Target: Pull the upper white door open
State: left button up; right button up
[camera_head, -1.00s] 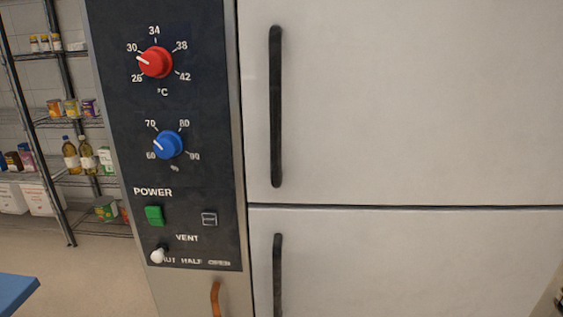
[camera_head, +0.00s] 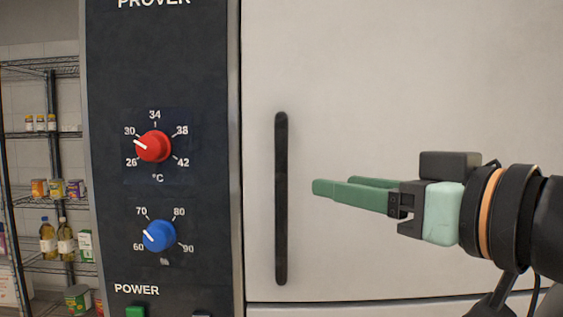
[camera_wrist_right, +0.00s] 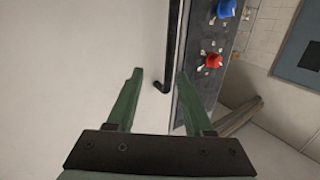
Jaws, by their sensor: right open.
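The upper white door (camera_head: 400,80) fills the right of the head view and is shut. Its black vertical bar handle (camera_head: 281,200) is near its left edge. My right gripper (camera_head: 335,188) is to the right of the handle, with green fingers pointing left at it, apart from it and empty. In the right wrist view the open fingers (camera_wrist_right: 157,85) point towards the handle (camera_wrist_right: 172,50), whose end shows between and beyond the fingertips. The white door (camera_wrist_right: 70,60) lies to the left there. My left gripper is not in view.
A dark control panel (camera_head: 190,90) with a red knob (camera_head: 154,146) and a blue knob (camera_head: 160,236) stands left of the door. Wire shelves (camera_head: 45,200) with bottles and boxes are at the far left.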

aim_at(285, 153)
jog(key=shift+n+y, duration=0.3)
jog(key=shift+n, duration=0.1)
jog(key=w+a+r, duration=0.1)
jog(key=w+a, duration=0.1)
jog(key=w+a+r, duration=0.1)
jog(key=w+a, duration=0.2)
jog(key=w+a+r+p, duration=0.1)
jog(key=w+a, duration=0.1)
jog(key=w, duration=0.1)
jog(key=shift+w+a, duration=0.1)
jog(key=shift+a, duration=0.15)
grip_shut()
dwell(1.1)
